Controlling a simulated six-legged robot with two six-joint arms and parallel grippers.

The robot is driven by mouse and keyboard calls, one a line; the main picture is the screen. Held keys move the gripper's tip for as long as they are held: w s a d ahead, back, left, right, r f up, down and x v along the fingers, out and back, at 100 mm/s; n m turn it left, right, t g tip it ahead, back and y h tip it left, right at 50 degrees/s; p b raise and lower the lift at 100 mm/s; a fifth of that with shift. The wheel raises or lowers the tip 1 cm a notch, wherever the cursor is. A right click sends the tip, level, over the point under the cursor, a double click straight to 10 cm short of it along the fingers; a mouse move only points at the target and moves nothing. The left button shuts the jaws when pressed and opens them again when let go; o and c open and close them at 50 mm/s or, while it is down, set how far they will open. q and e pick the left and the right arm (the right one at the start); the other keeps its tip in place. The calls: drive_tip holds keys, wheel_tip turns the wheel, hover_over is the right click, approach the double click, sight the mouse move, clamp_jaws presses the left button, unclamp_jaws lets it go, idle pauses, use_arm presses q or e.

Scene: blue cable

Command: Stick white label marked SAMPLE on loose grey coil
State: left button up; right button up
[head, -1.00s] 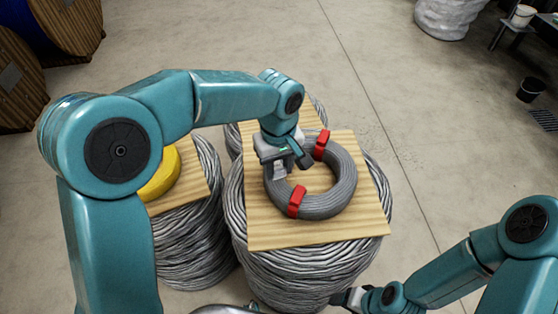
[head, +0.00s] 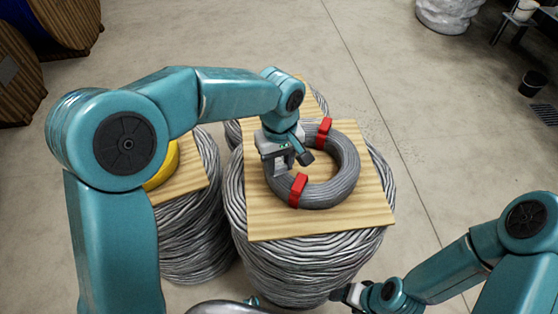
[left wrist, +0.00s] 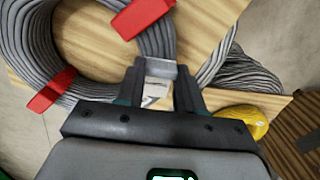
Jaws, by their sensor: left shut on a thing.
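The loose grey coil (head: 345,175) lies flat on a square wooden board, with two red clips (head: 298,190) around it. It also shows in the left wrist view (left wrist: 156,42). My left gripper (head: 290,163) is over the coil's left side, pointing down. Between its fingers in the left wrist view is a small white piece with dark marks, the label (left wrist: 156,92), right by the coil; its lettering is not readable. The gripper is shut on it. I cannot tell whether the label touches the coil. My right gripper (head: 345,296) is low at the front, its jaws unclear.
The wooden board (head: 350,222) rests on a large wire bundle (head: 300,265). Another bundle with a board and a yellow coil (head: 163,165) stands to the left. Wooden reels (head: 70,25) stand at the back left.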

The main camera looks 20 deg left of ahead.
sight(279, 165)
use_arm(q)
drive_tip(key=shift+s+f+b, duration=0.1)
drive_tip(key=shift+f+b, duration=0.4)
drive_tip(key=shift+f, duration=0.1)
idle(1.6)
drive_tip(key=o, duration=1.2)
drive_tip(key=shift+r, duration=0.1)
drive_tip(key=shift+r+p, duration=2.65)
drive_tip(key=shift+r, duration=0.8)
